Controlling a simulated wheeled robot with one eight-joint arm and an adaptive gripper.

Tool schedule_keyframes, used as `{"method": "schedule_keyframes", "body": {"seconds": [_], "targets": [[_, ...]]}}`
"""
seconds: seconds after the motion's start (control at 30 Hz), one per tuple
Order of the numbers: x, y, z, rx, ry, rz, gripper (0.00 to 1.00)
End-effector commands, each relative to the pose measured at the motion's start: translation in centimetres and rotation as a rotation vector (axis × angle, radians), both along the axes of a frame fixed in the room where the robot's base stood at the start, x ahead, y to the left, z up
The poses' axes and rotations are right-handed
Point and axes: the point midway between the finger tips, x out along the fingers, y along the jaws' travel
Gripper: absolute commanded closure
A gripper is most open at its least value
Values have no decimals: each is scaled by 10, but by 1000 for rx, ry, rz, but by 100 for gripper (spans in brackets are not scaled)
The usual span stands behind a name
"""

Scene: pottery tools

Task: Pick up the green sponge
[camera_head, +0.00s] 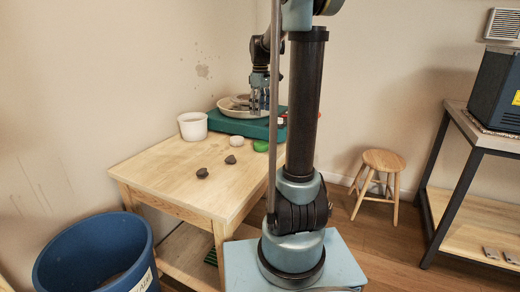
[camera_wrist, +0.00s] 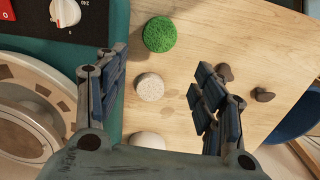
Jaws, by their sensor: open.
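The green sponge (camera_wrist: 160,34) is a round, textured piece lying on the wooden table in the wrist view, toward the top. In the head view the sponge (camera_head: 261,146) lies in front of the teal machine, partly hidden behind my arm. My gripper (camera_wrist: 165,85) is open, with its two blue-padded fingers spread wide over the table and nothing held between them. A pale round sponge-like piece (camera_wrist: 150,87) shows between the fingers, below them on the table. In the head view my gripper (camera_head: 259,103) hangs near the machine's pan.
A teal pottery wheel (camera_head: 227,125) with a pale basin (camera_wrist: 30,110) stands at the table's back. A white pot (camera_head: 193,126) and two dark lumps (camera_head: 202,173) (camera_head: 231,159) are on the wooden table (camera_head: 165,180). A blue bin (camera_head: 95,250) stands in front.

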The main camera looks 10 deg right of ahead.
Motion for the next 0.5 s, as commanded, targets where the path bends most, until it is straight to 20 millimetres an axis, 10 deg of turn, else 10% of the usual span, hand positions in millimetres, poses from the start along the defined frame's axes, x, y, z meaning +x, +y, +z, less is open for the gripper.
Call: {"method": "schedule_keyframes", "body": {"seconds": [0.5], "targets": [[2, -1, -76, 0, 1, 3, 37]]}}
